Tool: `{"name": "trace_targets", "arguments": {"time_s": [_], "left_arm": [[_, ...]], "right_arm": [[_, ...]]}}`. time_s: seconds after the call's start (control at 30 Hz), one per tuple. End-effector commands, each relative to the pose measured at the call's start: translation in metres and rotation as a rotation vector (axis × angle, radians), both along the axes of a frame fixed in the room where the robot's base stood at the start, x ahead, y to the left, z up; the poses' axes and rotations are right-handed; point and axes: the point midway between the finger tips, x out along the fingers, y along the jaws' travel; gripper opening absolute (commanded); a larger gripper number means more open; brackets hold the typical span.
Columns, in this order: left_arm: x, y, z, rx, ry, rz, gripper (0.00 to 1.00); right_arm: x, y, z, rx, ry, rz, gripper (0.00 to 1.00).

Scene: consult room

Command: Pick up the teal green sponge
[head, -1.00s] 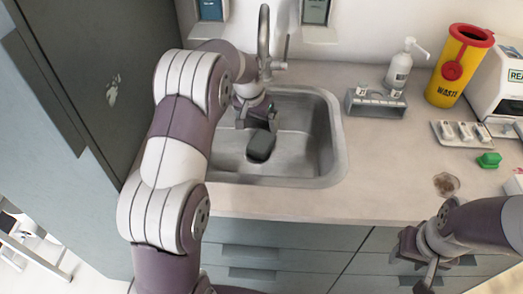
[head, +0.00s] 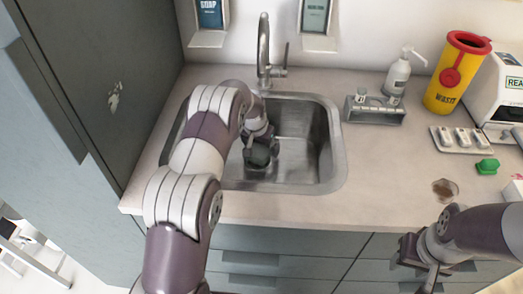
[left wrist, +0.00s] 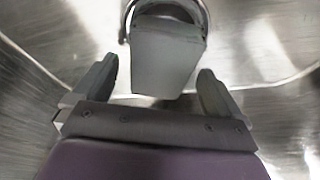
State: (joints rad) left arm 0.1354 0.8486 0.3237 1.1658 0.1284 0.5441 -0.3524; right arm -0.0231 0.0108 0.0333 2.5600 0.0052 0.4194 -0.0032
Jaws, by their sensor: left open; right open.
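A dark grey-green block (head: 262,157), which looks like the sponge, lies in the steel sink (head: 335,150). In the left wrist view the block (left wrist: 165,62) looks dull grey-green and sits ahead of and between my fingertips, with gaps on both sides. My left gripper (left wrist: 158,80) is open and holds nothing. In the head view my left gripper (head: 258,148) is low in the sink at the block and partly covers it. My right gripper (head: 420,270) is open and empty in front of the counter's edge at lower right.
The faucet (head: 264,55) rises behind the sink. A grey rack (head: 375,112), a pump bottle (head: 398,75), a yellow waste bin (head: 455,75), a tray (head: 458,145) and a small green object (head: 487,166) stand to the right. The sink walls surround my left gripper.

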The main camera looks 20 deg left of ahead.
Motion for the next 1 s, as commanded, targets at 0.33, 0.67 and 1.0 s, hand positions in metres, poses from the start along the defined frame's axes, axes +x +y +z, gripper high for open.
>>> {"name": "trace_targets", "arguments": {"time_s": [0.33, 0.67, 1.0], "left_arm": [[-0.0002, -0.0001, -0.0035, 0.000, 0.000, 0.000, 0.99], [-0.0002, -0.0001, -0.0047, 0.000, 0.000, 0.000, 0.99], [-0.0002, -0.0001, -0.0046, 0.000, 0.000, 0.000, 0.40]], "right_arm": [[0.0000, 0.0000, -0.0022, 0.000, 0.000, 0.000, 0.47], [0.0000, 0.0000, -0.0026, 0.000, 0.000, 0.000, 0.47], [0.0000, 0.0000, -0.0026, 0.000, 0.000, 0.000, 0.47]]}}
